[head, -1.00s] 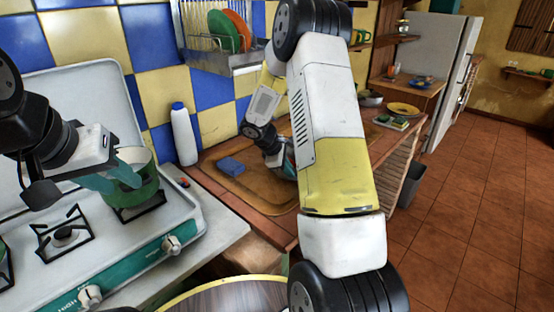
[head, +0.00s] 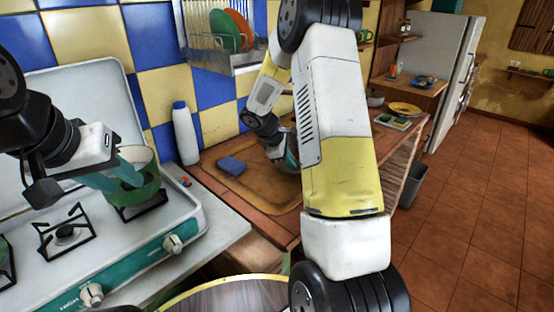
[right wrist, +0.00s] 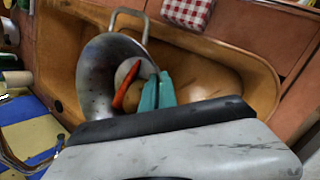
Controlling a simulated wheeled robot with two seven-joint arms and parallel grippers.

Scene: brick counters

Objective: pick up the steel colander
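The steel colander (right wrist: 97,82) shows in the right wrist view as a grey round vessel with a loop handle (right wrist: 130,14), inside a brown basin. An orange-red piece and a pale piece show inside its rim. My right gripper (right wrist: 158,78) has its teal fingers close together at the colander's right rim, seemingly shut on it. In the head view my right gripper (head: 290,155) is low over the basin, and my own arm hides most of the colander. My left gripper (head: 113,175) has its teal fingers apart beside the green pot (head: 146,185) on the stove; contact is unclear.
The brown basin (head: 258,192) is set in the counter, with a blue sponge (head: 231,166) at its left. A white bottle (head: 185,135) stands by the wall. A dish rack (head: 225,60) hangs above. A checked cloth (right wrist: 188,12) lies at the basin's edge.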

